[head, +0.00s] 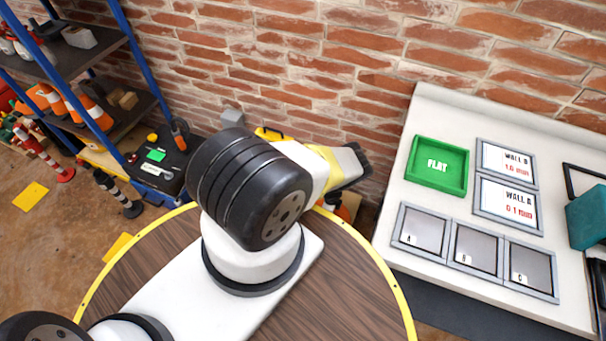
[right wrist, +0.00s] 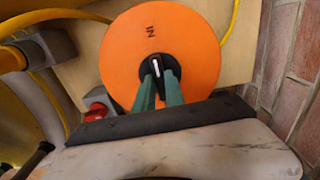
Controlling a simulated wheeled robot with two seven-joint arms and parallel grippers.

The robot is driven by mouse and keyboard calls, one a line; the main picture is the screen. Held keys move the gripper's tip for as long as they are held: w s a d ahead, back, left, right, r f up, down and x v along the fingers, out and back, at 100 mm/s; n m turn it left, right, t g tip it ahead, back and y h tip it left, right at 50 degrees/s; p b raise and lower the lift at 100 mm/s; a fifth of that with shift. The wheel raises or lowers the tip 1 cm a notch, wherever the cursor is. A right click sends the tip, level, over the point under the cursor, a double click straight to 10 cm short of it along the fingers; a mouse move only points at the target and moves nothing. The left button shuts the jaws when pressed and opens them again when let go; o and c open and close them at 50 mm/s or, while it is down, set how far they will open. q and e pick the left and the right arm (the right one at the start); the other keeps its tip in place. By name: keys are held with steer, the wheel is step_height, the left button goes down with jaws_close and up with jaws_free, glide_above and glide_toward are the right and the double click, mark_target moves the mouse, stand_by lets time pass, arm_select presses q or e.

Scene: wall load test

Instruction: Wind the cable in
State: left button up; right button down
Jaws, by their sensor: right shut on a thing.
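In the right wrist view an orange disc-shaped reel (right wrist: 195,50) marked "IN" faces me, set against a pale board. My right gripper (right wrist: 159,84) has its two green fingers closed on the black knob (right wrist: 153,66) at the reel's centre, which has a white pointer mark. Yellow cable (right wrist: 232,38) runs beside the reel on the right and also at the upper left. In the head view my own arm hides most of the reel's area, and the gripper's fingertips do not show. My left gripper is in neither view.
A brick wall (head: 375,60) stands close behind the reel. A blue-framed shelf (head: 125,45) stands at left. A red button (right wrist: 97,110) sits left of my fingers.

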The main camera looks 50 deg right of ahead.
steer(key=c, duration=1.4)
jaws_free()
steer(key=shift+d+r, duration=0.1)
steer(key=shift+r, duration=3.8)
